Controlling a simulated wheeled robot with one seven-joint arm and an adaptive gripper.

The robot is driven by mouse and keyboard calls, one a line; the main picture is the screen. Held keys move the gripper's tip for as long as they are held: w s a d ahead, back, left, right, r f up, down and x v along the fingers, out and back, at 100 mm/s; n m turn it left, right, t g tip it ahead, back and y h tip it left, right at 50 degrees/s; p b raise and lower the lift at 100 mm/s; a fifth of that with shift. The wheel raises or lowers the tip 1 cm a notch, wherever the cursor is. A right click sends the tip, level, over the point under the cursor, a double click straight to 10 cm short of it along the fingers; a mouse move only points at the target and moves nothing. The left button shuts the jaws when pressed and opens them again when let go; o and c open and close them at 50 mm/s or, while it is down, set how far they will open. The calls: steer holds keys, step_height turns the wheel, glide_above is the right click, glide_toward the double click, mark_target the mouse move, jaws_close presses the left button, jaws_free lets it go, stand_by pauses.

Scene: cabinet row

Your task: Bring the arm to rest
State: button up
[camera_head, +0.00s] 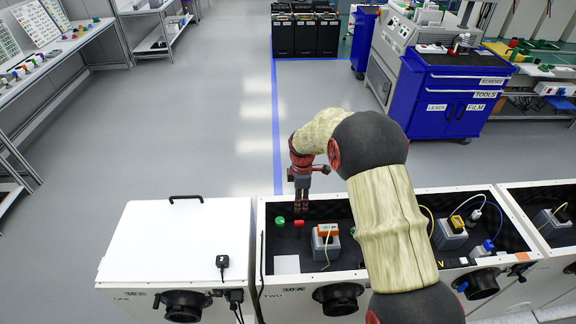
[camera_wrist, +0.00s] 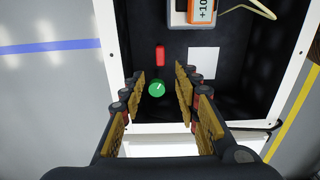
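My arm reaches out over the row of cabinets in the head view. My gripper (camera_head: 301,207) hangs at its end, pointing down above the open cabinet box (camera_head: 265,255). In the wrist view my gripper (camera_wrist: 160,76) has its two fingers spread apart with nothing held between them. A round green knob (camera_wrist: 157,89) shows between the fingers, lower down on the dark panel; it also shows in the head view (camera_head: 280,221). The height of the fingers above the panel is hard to tell.
A red button (camera_wrist: 160,55), a white card (camera_wrist: 203,63) and an orange-topped meter (camera_head: 326,243) are in the same box. A closed white cabinet (camera_head: 180,240) stands left. Other open boxes with cables stand right. The floor behind is clear up to a blue cart (camera_head: 445,105).

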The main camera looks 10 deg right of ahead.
steer(key=s+m+g, duration=0.1)
steer(key=s+m, duration=0.6)
steer(key=s+r+m+t, duration=0.6)
steer(key=s+r+m, duration=0.3)
steer(key=s+r, duration=1.8)
step_height(320, 180, up, 2)
steer(key=shift+s+r+t, duration=0.2)
steer(key=shift+s+t, duration=0.1)
steer(key=shift+s, duration=0.1)
